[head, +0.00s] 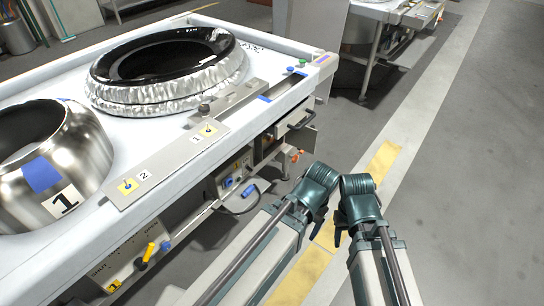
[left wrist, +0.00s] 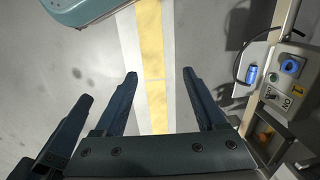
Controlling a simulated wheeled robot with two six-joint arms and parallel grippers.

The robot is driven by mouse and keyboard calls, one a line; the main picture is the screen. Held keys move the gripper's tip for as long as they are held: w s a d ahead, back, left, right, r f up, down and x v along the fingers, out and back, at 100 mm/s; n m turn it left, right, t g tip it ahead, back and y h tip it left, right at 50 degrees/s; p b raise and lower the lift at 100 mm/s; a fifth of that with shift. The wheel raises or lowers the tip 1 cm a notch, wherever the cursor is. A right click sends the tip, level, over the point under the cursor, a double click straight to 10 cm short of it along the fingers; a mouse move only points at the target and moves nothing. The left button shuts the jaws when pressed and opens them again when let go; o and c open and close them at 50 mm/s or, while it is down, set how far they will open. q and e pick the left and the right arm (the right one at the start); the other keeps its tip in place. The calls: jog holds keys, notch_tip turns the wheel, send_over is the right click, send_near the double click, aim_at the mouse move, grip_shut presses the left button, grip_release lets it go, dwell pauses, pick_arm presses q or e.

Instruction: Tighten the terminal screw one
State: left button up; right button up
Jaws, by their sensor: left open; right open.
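The terminal plate (head: 165,160) lies along the front edge of the white bench. It has two yellow squares with small screws. Terminal screw one (head: 208,130) is toward the far end, beside the "1" label. Terminal screw two (head: 128,186) is at the near end, beside the "2" label. In the left wrist view, my left gripper (left wrist: 159,73) is open and empty above the floor. My right gripper (head: 337,237) is mostly hidden by its own arm in the head view, low beside the bench and apart from the plate. Both grippers are well right of the screws.
A steel pot (head: 92,150) marked "1" and a foil-wrapped black ring (head: 165,85) stand on the bench. A control box with a blue knob (left wrist: 290,67) and a blue connector (left wrist: 252,74) on a cable are at the bench's side. The floor at right is clear.

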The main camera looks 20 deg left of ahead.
pick_arm(q)
notch_tip(320, 180, down, 12)
jog(key=w+a+b, duration=0.1)
jog(key=a+b, duration=0.1)
jog(key=b, duration=0.7)
jog(key=n+t+y+b, duration=1)
jog(key=n+b, duration=0.7)
jog(key=n, duration=0.7)
send_near(271, 139)
jog(key=shift+g+y, duration=0.4)
jog(key=b+x, duration=0.1)
jog(key=x, duration=0.1)
jog(key=b+x, duration=0.1)
jog(key=x, duration=0.2)
jog(key=b+x, duration=0.1)
jog(key=x, duration=0.2)
jog(key=shift+w+d+f+b, duration=0.25)
jog(key=shift+w+b, duration=0.15)
jog(key=shift+w, duration=0.1)
jog(key=shift+w+a+f, duration=0.1)
jog(key=shift+w+a, duration=0.2)
jog(key=shift+a, duration=0.2)
pick_arm(e)
notch_tip(271, 139, down, 33)
